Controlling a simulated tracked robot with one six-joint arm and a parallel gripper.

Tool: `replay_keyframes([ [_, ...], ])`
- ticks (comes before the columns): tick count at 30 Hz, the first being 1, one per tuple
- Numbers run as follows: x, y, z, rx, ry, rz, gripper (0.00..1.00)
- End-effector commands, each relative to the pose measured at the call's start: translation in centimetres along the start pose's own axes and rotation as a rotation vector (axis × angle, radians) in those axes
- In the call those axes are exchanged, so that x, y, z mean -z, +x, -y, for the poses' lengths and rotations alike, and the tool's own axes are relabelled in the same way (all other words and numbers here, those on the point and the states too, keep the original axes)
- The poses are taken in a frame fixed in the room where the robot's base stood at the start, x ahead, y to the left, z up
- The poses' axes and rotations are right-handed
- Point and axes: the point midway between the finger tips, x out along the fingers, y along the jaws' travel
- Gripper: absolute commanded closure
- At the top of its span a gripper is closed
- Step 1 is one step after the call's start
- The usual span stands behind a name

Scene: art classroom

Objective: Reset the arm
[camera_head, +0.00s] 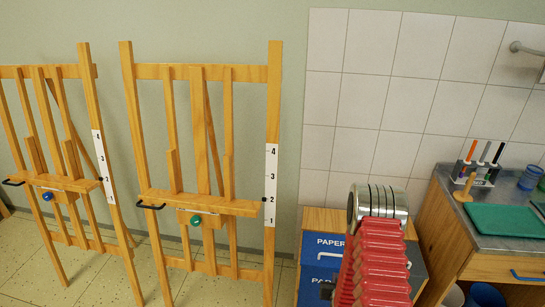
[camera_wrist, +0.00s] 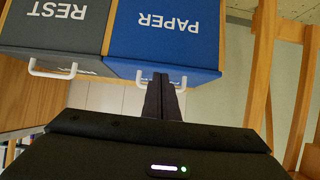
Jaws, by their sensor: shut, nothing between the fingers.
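My gripper (camera_wrist: 161,80) shows in the wrist view with its two dark fingers together and nothing between them. My gripper does not show there.
The blue PAPER bin (camera_wrist: 160,32) and grey REST bin (camera_wrist: 52,28) appear upside down in the wrist view. Two wooden easels (camera_head: 203,208) stand left. A counter (camera_head: 450,212) at right holds a green tray (camera_head: 503,222) and a marker holder (camera_head: 470,170).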

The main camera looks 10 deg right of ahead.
Motion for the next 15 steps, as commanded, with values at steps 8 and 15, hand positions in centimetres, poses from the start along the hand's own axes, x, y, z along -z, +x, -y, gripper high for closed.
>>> replay_keyframes([
  [8,-4.1,-0.4,0.0,-0.002,-0.002,0.160,1.00],
  [15,-10.3,-3.7,-0.1,-0.004,-0.004,0.452,1.00],
])
